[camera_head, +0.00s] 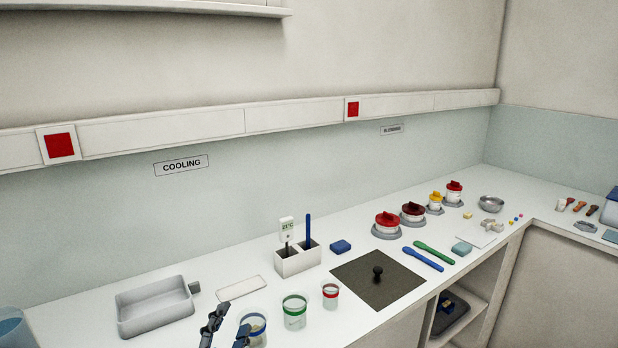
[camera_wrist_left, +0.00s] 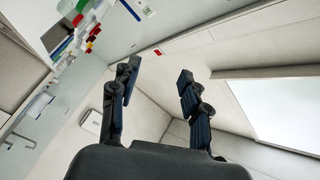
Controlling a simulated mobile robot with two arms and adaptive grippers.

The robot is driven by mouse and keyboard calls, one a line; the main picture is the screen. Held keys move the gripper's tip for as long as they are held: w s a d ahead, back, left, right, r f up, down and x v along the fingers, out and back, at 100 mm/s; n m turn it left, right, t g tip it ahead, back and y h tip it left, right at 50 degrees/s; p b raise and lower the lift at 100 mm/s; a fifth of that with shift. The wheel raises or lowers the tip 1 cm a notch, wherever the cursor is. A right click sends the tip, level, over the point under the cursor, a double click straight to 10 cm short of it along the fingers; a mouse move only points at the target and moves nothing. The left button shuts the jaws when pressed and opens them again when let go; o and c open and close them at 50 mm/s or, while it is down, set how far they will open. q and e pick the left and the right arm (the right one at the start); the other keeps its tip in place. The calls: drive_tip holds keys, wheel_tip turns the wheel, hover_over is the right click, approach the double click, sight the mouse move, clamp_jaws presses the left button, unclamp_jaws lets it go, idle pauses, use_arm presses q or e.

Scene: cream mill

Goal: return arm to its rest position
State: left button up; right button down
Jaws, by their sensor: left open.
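The wrist view is tilted, with wall and ceiling behind the fingers. My right gripper is in neither view.
A grey tray (camera_head: 155,322), green-banded beaker (camera_head: 294,312) and red-banded beaker (camera_head: 330,296) stand near the gripper. A white holder (camera_head: 297,262) with a thermometer stands behind. A dark plate (camera_head: 360,297) lies to the right. Red-lidded pots (camera_head: 387,229) stand farther along the counter.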

use_arm(q)
drive_tip(key=s+a+f+n+g+y, duration=0.1)
drive_tip(key=s+a+f+n+g, duration=0.3)
drive_tip(key=f, duration=0.4)
drive_tip(key=s+a+f+n+g+y, duration=0.2)
drive_tip(key=s+f+n+g, duration=0.1)
drive_tip(key=s+f, duration=0.4)
drive_tip(key=s+f+n+g+h, duration=0.1)
drive_tip(key=s+f+n+g, duration=0.1)
drive_tip(key=s+f+g, duration=0.45)
drive_tip(key=s+f+n+g, duration=0.15)
drive_tip(key=s+f, duration=0.25)
drive_tip(key=s, duration=0.5)
wheel_tip(320, 180, down, 26)
drive_tip(key=s+g, duration=0.1)
drive_tip(key=s, duration=0.1)
drive_tip(key=s+a+f+g, duration=0.1)
drive_tip(key=s+a+f, duration=0.2)
drive_tip(key=s+f, duration=1.2)
drive_tip(key=shift+s+a, duration=0.4)
drive_tip(key=shift+s, duration=0.05)
